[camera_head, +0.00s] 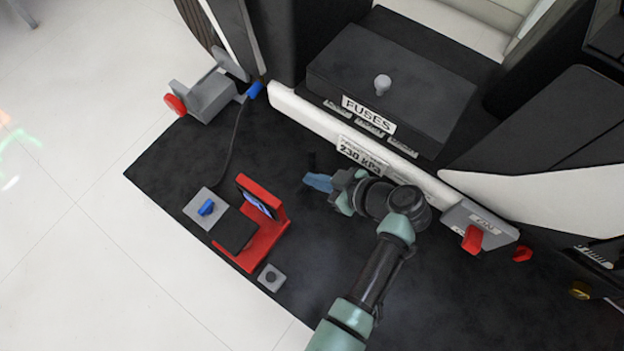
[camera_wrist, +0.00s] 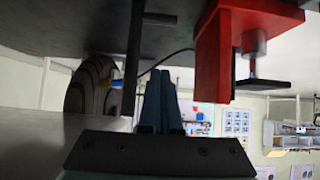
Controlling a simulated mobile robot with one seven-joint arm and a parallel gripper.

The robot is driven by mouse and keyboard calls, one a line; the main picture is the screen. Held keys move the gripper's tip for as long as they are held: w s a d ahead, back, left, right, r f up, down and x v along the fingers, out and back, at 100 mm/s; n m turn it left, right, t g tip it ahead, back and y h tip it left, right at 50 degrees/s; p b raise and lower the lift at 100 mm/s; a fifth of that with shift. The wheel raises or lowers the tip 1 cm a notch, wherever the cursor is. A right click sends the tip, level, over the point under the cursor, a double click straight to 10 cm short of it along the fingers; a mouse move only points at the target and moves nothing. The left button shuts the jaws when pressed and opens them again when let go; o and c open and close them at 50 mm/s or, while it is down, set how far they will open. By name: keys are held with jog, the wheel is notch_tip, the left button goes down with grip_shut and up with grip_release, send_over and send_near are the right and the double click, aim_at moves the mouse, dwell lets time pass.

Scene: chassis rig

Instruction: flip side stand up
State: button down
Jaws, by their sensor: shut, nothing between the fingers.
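My gripper (camera_head: 317,182) is shut and empty above the dark platform, its blue fingers pointing left; they also show together in the wrist view (camera_wrist: 161,100). A thin dark post (camera_wrist: 134,60) is just left of the fingers in the wrist view. A short dark upright piece (camera_head: 311,160) shows just above the fingertips in the head view, probably the same post. It may be the side stand, but I cannot tell for sure. Whether the fingers touch it is unclear.
A red bracket (camera_head: 246,258) with a dark screen stands left of my gripper. A grey box with a blue knob (camera_head: 206,208) is beside it. A white panel edge and black fuse box (camera_head: 390,85) lie behind. A red-knobbed clamp (camera_head: 473,238) is at right.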

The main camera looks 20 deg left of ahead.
aim_at(304, 189)
jog(key=b+x, duration=0.5)
jog(key=x, duration=0.4)
jog(key=shift+f, duration=0.3)
jog(key=shift+s+d+f+b, duration=0.2)
jog(key=shift+d+f+b, duration=0.15)
jog(key=shift+d, duration=0.25)
jog(key=shift+s+d+f+b, duration=0.15)
jog(key=shift+d+f+b, duration=0.15)
jog(key=shift+d, duration=0.3)
jog(key=shift+s+d+f+b, duration=0.1)
jog(key=shift+s+d+b, duration=0.15)
jog(key=shift+d, duration=0.3)
jog(key=shift+d+p, duration=0.15)
jog(key=shift+p, duration=0.25)
jog(key=shift+s+d+h+p, duration=0.1)
jog(key=shift+d+h+p, duration=0.15)
jog(key=shift+h+p, duration=0.15)
